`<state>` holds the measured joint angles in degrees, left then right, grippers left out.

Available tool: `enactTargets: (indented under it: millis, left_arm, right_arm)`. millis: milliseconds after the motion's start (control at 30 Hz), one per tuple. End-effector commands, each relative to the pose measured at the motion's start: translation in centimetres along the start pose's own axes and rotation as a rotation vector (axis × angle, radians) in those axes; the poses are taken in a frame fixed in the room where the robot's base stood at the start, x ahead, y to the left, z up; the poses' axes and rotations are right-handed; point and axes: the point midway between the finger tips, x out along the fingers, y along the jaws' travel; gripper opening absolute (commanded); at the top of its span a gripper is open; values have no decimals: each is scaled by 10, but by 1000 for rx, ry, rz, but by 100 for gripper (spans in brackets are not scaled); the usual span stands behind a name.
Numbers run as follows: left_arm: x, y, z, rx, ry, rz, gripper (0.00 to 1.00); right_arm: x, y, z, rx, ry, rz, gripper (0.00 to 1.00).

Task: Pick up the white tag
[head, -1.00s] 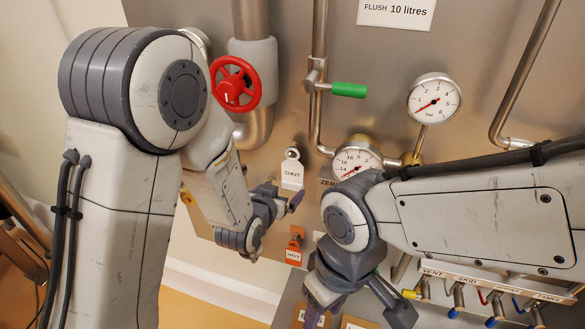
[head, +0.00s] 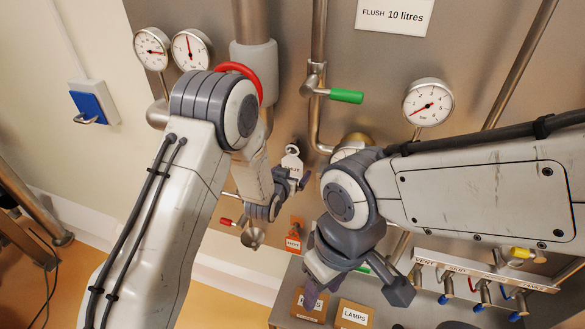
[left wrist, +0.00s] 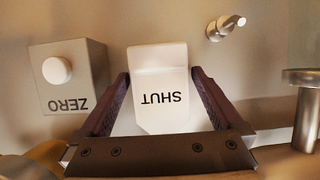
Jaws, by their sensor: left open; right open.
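The white tag (head: 291,161), marked SHUT, hangs on the grey metal panel in the head view, its lower part partly hidden by my left gripper (head: 294,177). In the left wrist view the white tag (left wrist: 160,88) appears upside down between the two dark fingers of my left gripper (left wrist: 159,76). The fingers are open, with a gap visible on each side of the tag. My right gripper (head: 356,291) is open and empty, low in front of the panel.
An orange tag (head: 295,237) hangs below the white one. A box marked ZERO (left wrist: 68,78) and a small peg (left wrist: 225,26) flank the white tag in the wrist view. A green-handled valve (head: 346,96) is above. Labelled LAMPS boxes (head: 353,315) stand below my right gripper.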

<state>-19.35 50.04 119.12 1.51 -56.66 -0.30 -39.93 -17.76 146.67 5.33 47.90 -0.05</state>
Motion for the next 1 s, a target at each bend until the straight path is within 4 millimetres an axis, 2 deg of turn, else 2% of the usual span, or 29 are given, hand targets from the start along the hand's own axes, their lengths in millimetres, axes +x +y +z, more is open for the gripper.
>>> enactTargets:
  millis: [233,267,300,433,767,1000]
  left_arm:
    - [2,0,1,0,0,0,100]
    - [2,0,1,0,0,0,92]
    - [2,0,1,0,0,0,77]
    - [2,0,1,0,0,0,27]
    - [2,0,-1,0,2,0,25]
    - [-4,0,-14,0,5,0,25]
  right_arm:
    - [0,0,0,0,0,0,50]
    - [0,0,0,0,0,0,50]
    - [0,0,0,0,0,0,50]
    - [0,0,0,0,0,0,50]
    - [1,0,0,0,0,0,50]
    - [14,1,1,2,0,0,50]
